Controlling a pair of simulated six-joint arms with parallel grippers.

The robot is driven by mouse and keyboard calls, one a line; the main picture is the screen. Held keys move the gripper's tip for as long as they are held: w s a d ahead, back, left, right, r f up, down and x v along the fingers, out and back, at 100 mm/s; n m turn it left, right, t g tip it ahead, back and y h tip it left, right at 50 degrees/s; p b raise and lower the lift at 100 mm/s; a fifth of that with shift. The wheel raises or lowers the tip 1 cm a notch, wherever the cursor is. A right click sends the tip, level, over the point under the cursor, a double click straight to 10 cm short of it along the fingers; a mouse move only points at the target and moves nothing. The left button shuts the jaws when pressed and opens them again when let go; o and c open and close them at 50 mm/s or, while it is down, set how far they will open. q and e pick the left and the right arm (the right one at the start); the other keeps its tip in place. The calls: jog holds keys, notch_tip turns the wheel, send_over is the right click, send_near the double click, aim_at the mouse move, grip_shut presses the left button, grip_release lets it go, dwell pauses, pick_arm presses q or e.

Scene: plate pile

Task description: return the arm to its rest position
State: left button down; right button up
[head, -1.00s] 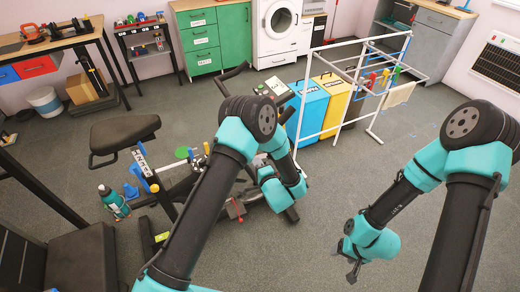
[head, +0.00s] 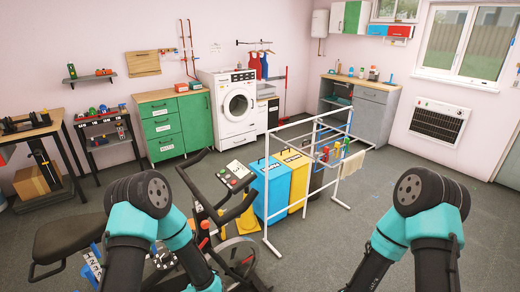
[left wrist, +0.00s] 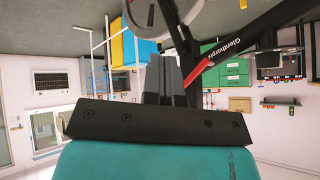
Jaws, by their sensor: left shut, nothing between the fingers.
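My left arm (head: 140,210) rises from the bottom of the head view, with its forearm folded down out of the frame. Its gripper is outside the head view. In the left wrist view my left gripper (left wrist: 163,66) has its grey fingers together, with nothing held between them. My right arm (head: 428,215) is raised at the right of the head view. Its lower forearm runs off the bottom edge, so the right gripper is hidden from sight.
An exercise bike (head: 222,222) stands close by my left arm; its dark frame (left wrist: 228,52) is near the left fingers. Blue (head: 271,188) and yellow (head: 297,172) bins and a white drying rack (head: 318,133) stand beyond. Floor (head: 385,178) right of the rack is open.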

pick_arm(q)
jog(key=s+a+n+g+h, duration=0.2)
jog(key=s+n+g, duration=0.3)
jog(key=s, duration=1.2)
jog(key=shift+a+g+h, duration=0.2)
jog(key=shift+g+h, duration=0.6)
jog(key=shift+g, duration=0.3)
